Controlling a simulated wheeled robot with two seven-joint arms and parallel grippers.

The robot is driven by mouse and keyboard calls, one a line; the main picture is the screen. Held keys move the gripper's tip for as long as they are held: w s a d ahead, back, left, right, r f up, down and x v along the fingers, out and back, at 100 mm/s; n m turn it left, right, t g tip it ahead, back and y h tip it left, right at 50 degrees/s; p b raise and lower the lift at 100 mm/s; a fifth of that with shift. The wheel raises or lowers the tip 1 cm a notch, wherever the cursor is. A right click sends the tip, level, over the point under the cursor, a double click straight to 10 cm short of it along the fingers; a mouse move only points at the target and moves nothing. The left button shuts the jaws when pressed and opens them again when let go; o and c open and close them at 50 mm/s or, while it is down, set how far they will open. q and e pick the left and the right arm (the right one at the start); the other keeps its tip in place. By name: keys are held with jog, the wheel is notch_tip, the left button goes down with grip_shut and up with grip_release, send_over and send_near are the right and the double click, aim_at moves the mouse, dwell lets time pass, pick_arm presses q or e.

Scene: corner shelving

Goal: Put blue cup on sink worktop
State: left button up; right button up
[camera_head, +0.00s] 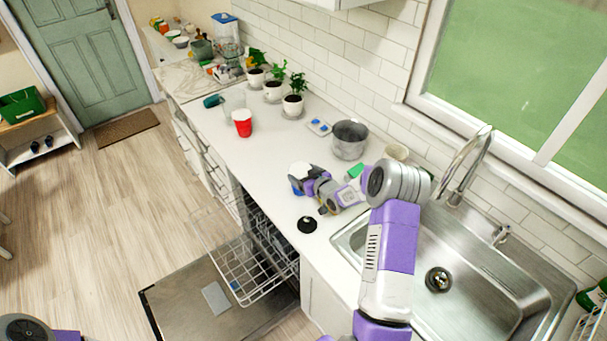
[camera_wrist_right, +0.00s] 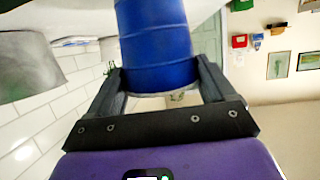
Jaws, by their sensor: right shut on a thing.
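The blue cup (camera_wrist_right: 153,35) is between the two dark fingers of my right gripper (camera_wrist_right: 160,78), which is shut on it. In the head view, a small blue part of the cup (camera_head: 295,187) shows at the gripper (camera_head: 303,181), over the sink worktop (camera_head: 272,165); most of the cup is hidden by the gripper. I cannot tell whether the cup touches the worktop. Only a piece of my left arm shows at the bottom left of the head view; its gripper is out of view.
The sink (camera_head: 470,265) and faucet (camera_head: 468,165) lie to the right. A metal pot (camera_head: 349,139), a red cup (camera_head: 242,123) and potted plants (camera_head: 292,104) stand on the worktop. A black round object (camera_head: 307,225) lies near its front edge. The dishwasher (camera_head: 215,300) is open below.

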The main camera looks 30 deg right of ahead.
jog(key=shift+f+b, duration=0.1)
jog(key=shift+b, duration=0.2)
jog(key=o, duration=1.2)
jog(key=shift+o, duration=0.2)
jog(key=v, duration=1.2)
jog(key=shift+r, duration=0.25)
